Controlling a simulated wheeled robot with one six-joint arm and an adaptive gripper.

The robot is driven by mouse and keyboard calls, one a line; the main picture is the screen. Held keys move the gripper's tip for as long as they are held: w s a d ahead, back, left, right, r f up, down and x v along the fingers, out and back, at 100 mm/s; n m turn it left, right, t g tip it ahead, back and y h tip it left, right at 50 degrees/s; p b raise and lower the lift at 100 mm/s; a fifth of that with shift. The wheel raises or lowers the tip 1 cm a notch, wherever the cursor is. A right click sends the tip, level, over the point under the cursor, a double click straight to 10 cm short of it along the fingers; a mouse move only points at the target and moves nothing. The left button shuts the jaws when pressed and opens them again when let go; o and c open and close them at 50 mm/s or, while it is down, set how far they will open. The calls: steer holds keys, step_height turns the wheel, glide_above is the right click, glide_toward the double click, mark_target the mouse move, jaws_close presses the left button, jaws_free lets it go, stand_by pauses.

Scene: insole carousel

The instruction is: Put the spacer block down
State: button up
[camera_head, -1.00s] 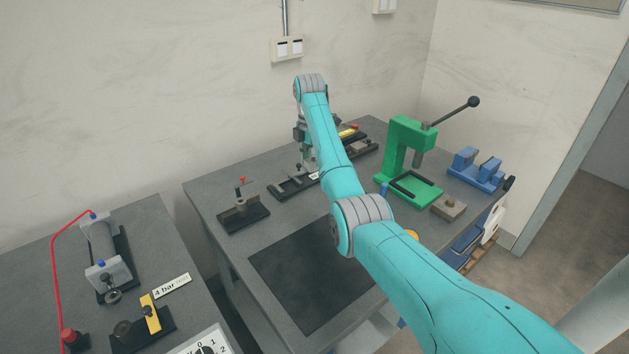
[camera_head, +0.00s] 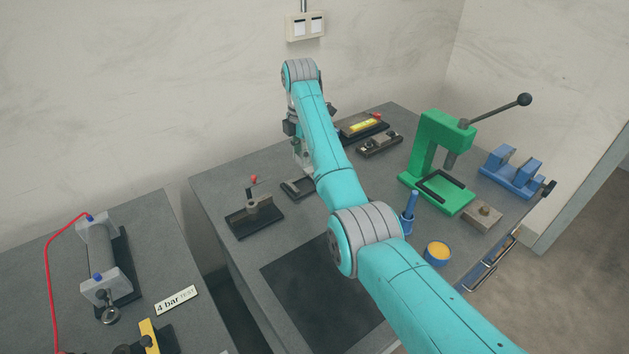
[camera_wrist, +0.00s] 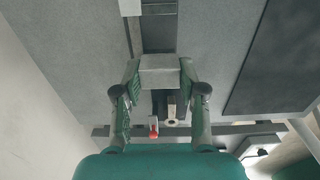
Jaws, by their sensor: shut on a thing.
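A pale grey block, the spacer block (camera_wrist: 162,66), sits between the two fingertips of my gripper (camera_wrist: 160,78) in the wrist view. The fingers are shut on its two sides. Beyond it, a dark strip (camera_wrist: 158,35) runs over the grey bench top; I cannot tell whether the block touches anything below. In the head view my gripper (camera_head: 303,157) is low over the bench beside a small black tray (camera_head: 296,188), partly covered by my arm. I cannot make out the block there.
A stand with a red knob (camera_head: 255,212) is left of my gripper. A dark mat (camera_head: 315,285) lies in front.

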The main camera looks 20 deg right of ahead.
mark_target(303, 187)
step_height(303, 187, down, 9)
steer(key=shift+r, duration=0.1)
stand_by(0.4)
steer(key=o, duration=1.2)
